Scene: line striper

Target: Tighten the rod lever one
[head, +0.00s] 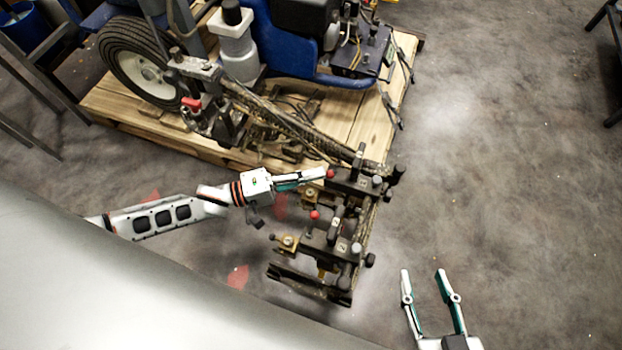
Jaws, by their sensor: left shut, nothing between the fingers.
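The line striper's rod assembly (335,240) extends off the pallet over the floor, with dark clamps and brass-coloured fittings. One small red ball knob (330,173) sits at the upper clamp, and a second red knob (314,215) sits lower on the assembly. I cannot tell for sure which lever is number one. My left gripper (322,174) is shut and empty, with its fingertips at the upper red knob; whether they touch it is unclear. My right gripper (422,272) is open and empty, above the floor to the lower right, apart from the assembly.
The blue striper body (265,45) and its wheel (145,62) stand on a wooden pallet (120,108) at the top. Loose cables hang near the pallet's right side. A large grey surface covers the lower left. The concrete floor (500,160) on the right is clear.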

